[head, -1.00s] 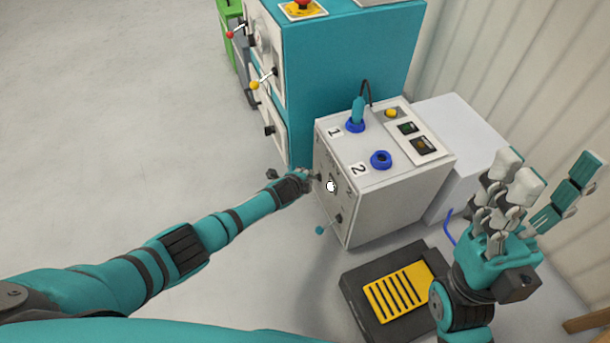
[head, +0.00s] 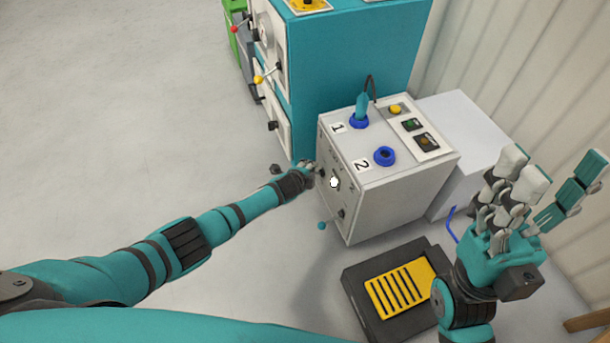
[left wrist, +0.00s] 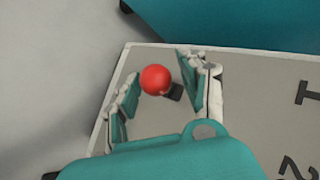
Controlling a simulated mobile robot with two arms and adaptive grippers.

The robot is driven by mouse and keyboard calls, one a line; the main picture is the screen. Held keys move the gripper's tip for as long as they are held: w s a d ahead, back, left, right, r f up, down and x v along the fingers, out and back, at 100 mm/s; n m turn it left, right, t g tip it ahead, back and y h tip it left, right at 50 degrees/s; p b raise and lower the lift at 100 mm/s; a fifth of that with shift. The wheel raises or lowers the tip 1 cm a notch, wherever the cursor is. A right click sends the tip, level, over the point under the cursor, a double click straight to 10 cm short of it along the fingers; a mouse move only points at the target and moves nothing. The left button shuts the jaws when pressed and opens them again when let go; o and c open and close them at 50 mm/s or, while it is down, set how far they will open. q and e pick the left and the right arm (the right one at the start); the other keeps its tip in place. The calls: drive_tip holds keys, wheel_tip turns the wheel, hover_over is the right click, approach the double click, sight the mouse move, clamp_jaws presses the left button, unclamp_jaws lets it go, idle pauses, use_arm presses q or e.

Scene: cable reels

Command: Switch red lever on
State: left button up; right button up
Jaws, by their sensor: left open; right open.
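The red lever's round red knob (left wrist: 156,80) shows in the left wrist view, between the two spread fingers of my left gripper (head: 309,170), with a dark lever base beside it. The fingers are open and not closed on the knob. In the head view my left gripper is at the left front edge of the white control box (head: 400,195), and the knob there is hidden behind the hand. My right gripper (head: 540,190) is open and empty, raised to the right of the box.
The box top has blue sockets (head: 385,157) and buttons. A lever with a teal knob (head: 321,226) is lower on its front. A black and yellow pedal (head: 398,290) lies in front.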

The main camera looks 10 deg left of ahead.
use_arm(q)
drive_tip(key=v, duration=1.2)
idle(0.5)
